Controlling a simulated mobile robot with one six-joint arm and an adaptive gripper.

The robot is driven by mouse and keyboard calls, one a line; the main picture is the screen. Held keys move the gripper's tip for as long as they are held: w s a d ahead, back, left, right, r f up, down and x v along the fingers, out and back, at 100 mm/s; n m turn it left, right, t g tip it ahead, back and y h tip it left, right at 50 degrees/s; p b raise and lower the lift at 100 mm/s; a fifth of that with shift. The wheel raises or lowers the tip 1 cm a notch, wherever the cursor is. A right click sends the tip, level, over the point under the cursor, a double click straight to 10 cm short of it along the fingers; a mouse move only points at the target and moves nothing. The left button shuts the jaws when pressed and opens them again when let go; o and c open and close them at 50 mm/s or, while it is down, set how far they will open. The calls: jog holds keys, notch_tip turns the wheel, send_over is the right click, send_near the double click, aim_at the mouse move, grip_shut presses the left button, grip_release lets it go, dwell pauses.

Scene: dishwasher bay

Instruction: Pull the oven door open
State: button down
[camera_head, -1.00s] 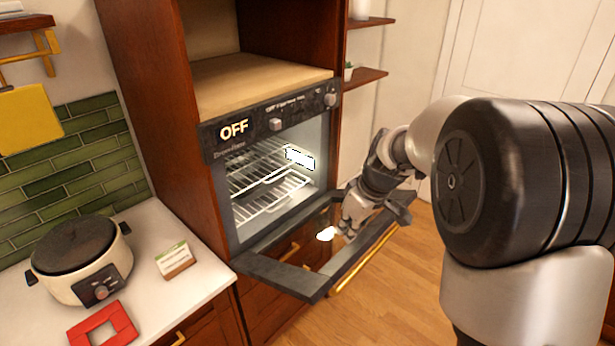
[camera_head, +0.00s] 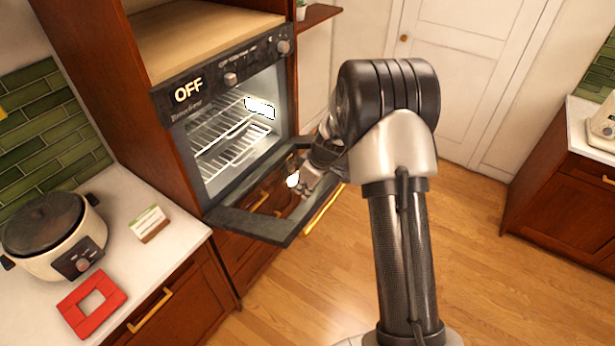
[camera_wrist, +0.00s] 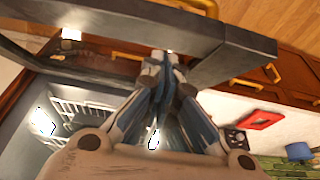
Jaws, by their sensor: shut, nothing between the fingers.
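The oven (camera_head: 220,80) is built into a tall wooden cabinet, and its display reads OFF. Its door (camera_head: 250,226) is folded down, close to level, with the racks inside exposed. A brass handle bar (camera_head: 322,212) runs along the door's outer front edge. My gripper (camera_head: 298,190) is over the inner side of the door, near its glass. In the wrist view my gripper (camera_wrist: 165,58) has its fingertips together, close to the dark door frame (camera_wrist: 130,22). Nothing shows between them. I cannot tell whether they touch the door.
A cooker (camera_head: 55,236), a small card (camera_head: 148,223) and a red square frame (camera_head: 92,305) are on the white counter at left. Wooden floor (camera_head: 470,240) is clear at right. A white door (camera_head: 465,70) and another cabinet (camera_head: 565,200) stand beyond.

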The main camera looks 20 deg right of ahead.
jog(key=shift+s+d+f, duration=0.25)
jog(key=shift+s+f, duration=0.05)
jog(key=shift+f, duration=0.3)
jog(key=shift+s+d+f, duration=0.25)
jog(key=shift+f, duration=0.3)
jog(key=s+d+f+b, duration=0.2)
jog(key=f+b, duration=0.6)
jog(key=b, duration=0.3)
jog(key=s+d+f+b, duration=0.2)
jog(key=s+f+b, duration=0.1)
jog(key=f+b, duration=0.6)
jog(key=shift+s+d+b, duration=0.2)
jog(key=shift+s+b, duration=0.15)
jog(key=shift+b, duration=0.5)
